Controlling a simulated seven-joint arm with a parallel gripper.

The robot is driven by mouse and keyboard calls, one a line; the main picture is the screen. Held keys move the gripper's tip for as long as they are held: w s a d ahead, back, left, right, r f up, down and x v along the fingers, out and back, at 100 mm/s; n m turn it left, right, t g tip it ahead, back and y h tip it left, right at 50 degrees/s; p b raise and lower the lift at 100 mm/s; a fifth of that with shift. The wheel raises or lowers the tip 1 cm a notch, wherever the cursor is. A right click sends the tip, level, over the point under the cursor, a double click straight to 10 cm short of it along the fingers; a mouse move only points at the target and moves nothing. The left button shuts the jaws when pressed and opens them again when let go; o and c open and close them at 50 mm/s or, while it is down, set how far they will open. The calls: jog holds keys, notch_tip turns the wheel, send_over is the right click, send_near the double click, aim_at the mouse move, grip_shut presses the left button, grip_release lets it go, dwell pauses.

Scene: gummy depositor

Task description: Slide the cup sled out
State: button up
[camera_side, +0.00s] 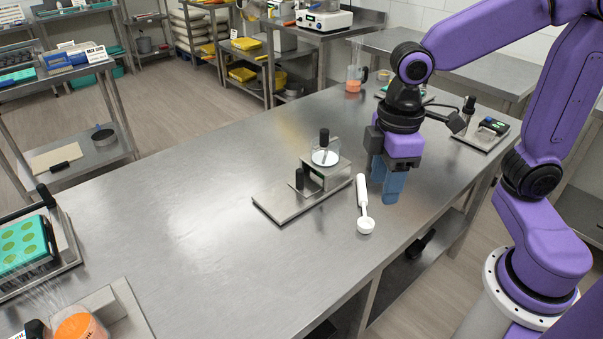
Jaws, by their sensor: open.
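The depositor stands mid-table, with a flat metal base plate (272,203), a raised metal block and a white round top with an upright black knob (324,138). A shorter black upright handle (299,180) stands low at the block's left front, seemingly on the cup sled (312,186), which sits in or against the block. I cannot tell how far in the sled sits, and no cup is clearly visible. My gripper (387,190) points down with its blue fingers apart and empty. It hangs to the right of the depositor, apart from it.
A white scoop (363,207) lies between the depositor and my gripper. A teal mold tray (24,243) and a container of orange stuff (80,326) are at the near left. A jug (353,80) and a small scale (492,126) stand farther back. The table left of the depositor is clear.

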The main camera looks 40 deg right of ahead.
jog(key=w+a+r+m, duration=0.1)
jog(key=w, duration=1.3)
jog(key=m, duration=0.1)
send_near(300, 170)
notch_tip(300, 170, down, 11)
jog(key=shift+w+a+r, duration=0.1)
jog(key=shift+a, duration=0.05)
grip_shut()
jog(key=a, duration=1)
jog(key=shift+a, duration=0.35)
